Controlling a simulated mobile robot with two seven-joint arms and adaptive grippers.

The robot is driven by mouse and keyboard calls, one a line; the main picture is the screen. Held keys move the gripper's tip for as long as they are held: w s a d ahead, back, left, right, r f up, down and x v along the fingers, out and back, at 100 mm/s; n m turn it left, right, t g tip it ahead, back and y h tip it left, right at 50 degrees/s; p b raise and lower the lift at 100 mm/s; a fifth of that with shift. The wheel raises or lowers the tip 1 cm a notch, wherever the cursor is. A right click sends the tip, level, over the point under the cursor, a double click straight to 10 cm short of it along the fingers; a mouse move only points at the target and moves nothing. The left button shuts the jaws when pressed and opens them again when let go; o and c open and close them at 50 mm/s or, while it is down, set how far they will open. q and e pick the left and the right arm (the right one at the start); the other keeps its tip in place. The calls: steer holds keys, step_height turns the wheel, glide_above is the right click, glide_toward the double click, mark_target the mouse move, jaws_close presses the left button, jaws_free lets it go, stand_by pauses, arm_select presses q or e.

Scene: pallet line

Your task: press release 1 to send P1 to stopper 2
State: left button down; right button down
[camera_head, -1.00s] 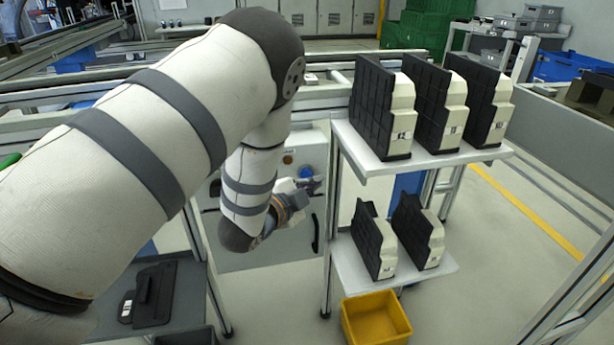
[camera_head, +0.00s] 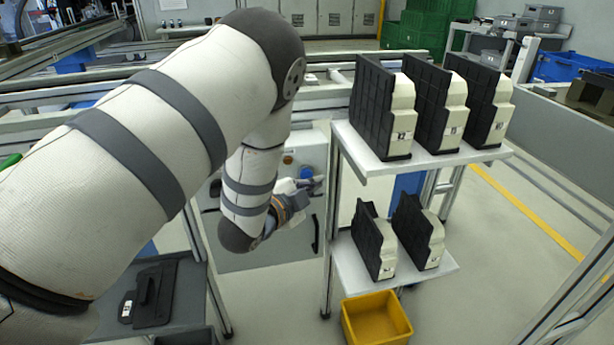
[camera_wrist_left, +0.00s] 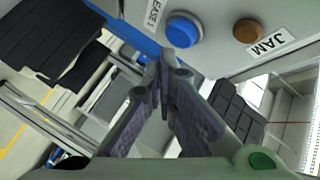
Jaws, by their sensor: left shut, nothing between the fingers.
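The blue release 1 button (camera_wrist_left: 183,30) sits in a silver ring on a light grey panel in the left wrist view, beside a label reading "EASE 1". In the head view a blue button (camera_head: 306,172) shows just above my left gripper (camera_head: 312,184). The left gripper's fingers are closed together and empty, and in the left wrist view their tips (camera_wrist_left: 164,66) are just below and left of the button. I cannot tell whether they touch it. My right gripper is not in view. I cannot make out P1 or stopper 2.
An orange-brown button (camera_wrist_left: 248,31) labelled JAM is right of the blue one. A white two-level rack (camera_head: 365,166) with several black-and-cream parts stands right of my left gripper. A yellow bin (camera_head: 376,318) is below it. Conveyor rails run behind. Floor at right is clear.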

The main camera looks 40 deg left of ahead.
arm_select(q)
steer(key=shift+w+a, duration=0.1)
steer(key=shift+a, duration=0.05)
steer(key=shift+w+a, duration=0.2)
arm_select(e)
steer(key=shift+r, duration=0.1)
arm_select(q)
steer(key=shift+w+a, duration=0.3)
steer(key=shift+a, duration=0.05)
stand_by(1.1)
steer(key=shift+s, duration=0.1)
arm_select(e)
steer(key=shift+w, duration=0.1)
arm_select(q)
steer(key=shift+s+d+p, duration=0.4)
steer(key=shift+s+d, duration=0.1)
steer(key=shift+d, duration=0.15)
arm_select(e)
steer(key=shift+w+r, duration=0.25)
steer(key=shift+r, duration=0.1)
